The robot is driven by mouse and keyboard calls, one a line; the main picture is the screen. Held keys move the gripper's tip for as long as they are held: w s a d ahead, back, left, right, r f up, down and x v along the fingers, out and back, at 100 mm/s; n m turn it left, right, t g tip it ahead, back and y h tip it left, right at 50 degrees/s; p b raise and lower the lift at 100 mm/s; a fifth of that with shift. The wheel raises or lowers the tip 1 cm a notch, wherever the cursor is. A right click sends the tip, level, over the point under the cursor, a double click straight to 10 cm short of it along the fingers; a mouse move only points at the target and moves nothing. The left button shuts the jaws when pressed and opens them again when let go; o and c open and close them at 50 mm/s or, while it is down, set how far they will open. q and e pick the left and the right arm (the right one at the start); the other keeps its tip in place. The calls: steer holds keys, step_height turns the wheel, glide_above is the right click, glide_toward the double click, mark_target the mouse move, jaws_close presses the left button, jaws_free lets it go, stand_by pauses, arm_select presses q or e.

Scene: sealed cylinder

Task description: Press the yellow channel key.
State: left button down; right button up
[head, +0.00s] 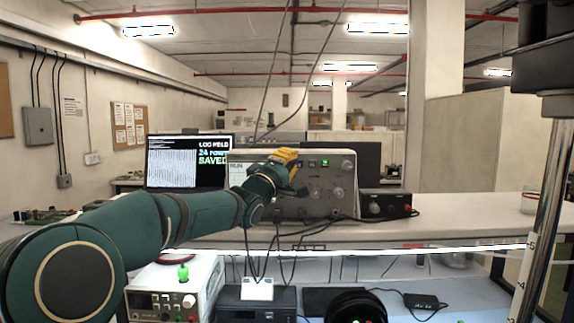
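A grey bench instrument (318,205) with knobs, sockets and a lit green key or lamp (325,163) stands on the raised shelf in the middle of the head view. My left arm reaches in from the left, and my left gripper (289,172) is at the instrument's front. An orange-yellow piece (285,155) shows at the gripper's upper end; I cannot tell whether it is part of the gripper. The yellow channel key cannot be made out, and the gripper hides part of the panel. Whether the fingers are open or shut, or touch the panel, is unclear. My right gripper is out of view.
A screen (185,165) reading "SAVED" stands left of the instrument. A small dark box (385,204) with knobs stands to its right. Cables hang over the shelf's front edge. A light power supply (172,290) sits below.

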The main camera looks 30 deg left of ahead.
arm_select(q)
steer(key=shift+w+a+p, duration=0.2)
steer(key=shift+w+p, duration=0.1)
steer(key=shift+w, duration=0.05)
stand_by(0.3)
steer(key=shift+s, duration=0.15)
steer(key=shift+s+d+b, duration=0.45)
steer(key=shift+s+b, duration=0.15)
steer(key=shift+s, duration=0.1)
steer(key=s+d+b, duration=0.2)
steer(key=s, duration=0.1)
steer(key=s+d+b, duration=0.1)
steer(key=s+b, duration=0.1)
steer(key=shift+d, duration=0.1)
stand_by(0.3)
stand_by(0.4)
